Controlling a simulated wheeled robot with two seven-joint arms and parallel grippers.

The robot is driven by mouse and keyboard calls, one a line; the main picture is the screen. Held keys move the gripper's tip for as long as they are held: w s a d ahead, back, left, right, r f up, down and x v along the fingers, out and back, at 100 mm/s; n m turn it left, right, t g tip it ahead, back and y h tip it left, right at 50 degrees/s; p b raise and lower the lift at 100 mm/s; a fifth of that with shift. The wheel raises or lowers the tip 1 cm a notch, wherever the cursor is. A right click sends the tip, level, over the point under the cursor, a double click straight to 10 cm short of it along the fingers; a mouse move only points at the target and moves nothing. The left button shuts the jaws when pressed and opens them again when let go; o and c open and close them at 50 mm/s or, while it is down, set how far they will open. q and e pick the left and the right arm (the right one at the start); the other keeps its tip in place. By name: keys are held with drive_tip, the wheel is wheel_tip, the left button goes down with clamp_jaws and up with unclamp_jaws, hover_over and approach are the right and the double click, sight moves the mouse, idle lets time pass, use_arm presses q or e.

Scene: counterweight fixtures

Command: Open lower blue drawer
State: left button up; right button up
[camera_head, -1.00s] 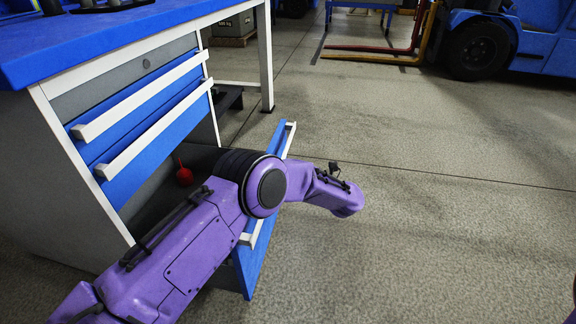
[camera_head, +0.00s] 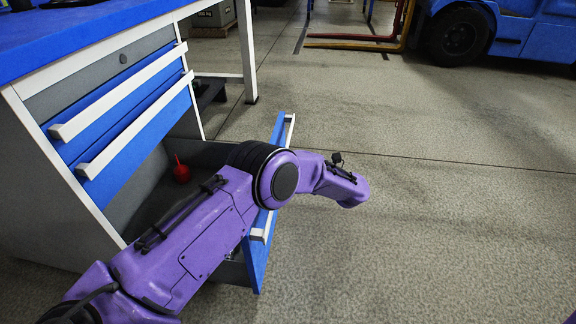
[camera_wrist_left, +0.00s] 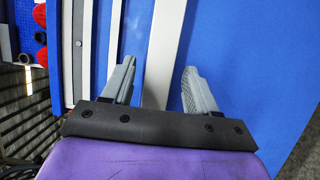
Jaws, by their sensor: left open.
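The lower blue drawer (camera_head: 264,250) is pulled out of the cabinet, below two shut blue drawers. Its white handle (camera_head: 289,130) is partly hidden behind my purple left arm, which crosses over the drawer. A red object (camera_head: 181,172) is inside the drawer. In the left wrist view my left gripper (camera_wrist_left: 160,78) is open, with a finger on either side of a white handle bar (camera_wrist_left: 164,45) in the picture. A blue drawer front (camera_wrist_left: 250,60) fills the right of that view. I cannot tell if the fingers touch the bar. My right gripper is not in view.
The cabinet's blue worktop (camera_head: 90,30) is at upper left, with dark items on it. The upper drawers' white handles (camera_head: 120,90) stick out above the open drawer. A blue forklift (camera_head: 470,35) stands at the back right. The floor (camera_head: 430,230) right of the drawer is clear.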

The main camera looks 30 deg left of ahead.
use_arm(q)
drive_tip(key=shift+d, duration=0.1)
drive_tip(key=d+p, duration=0.1)
drive_tip(key=d, duration=0.9)
drive_tip(key=shift+s+d, duration=0.2)
drive_tip(key=shift+s, duration=0.05)
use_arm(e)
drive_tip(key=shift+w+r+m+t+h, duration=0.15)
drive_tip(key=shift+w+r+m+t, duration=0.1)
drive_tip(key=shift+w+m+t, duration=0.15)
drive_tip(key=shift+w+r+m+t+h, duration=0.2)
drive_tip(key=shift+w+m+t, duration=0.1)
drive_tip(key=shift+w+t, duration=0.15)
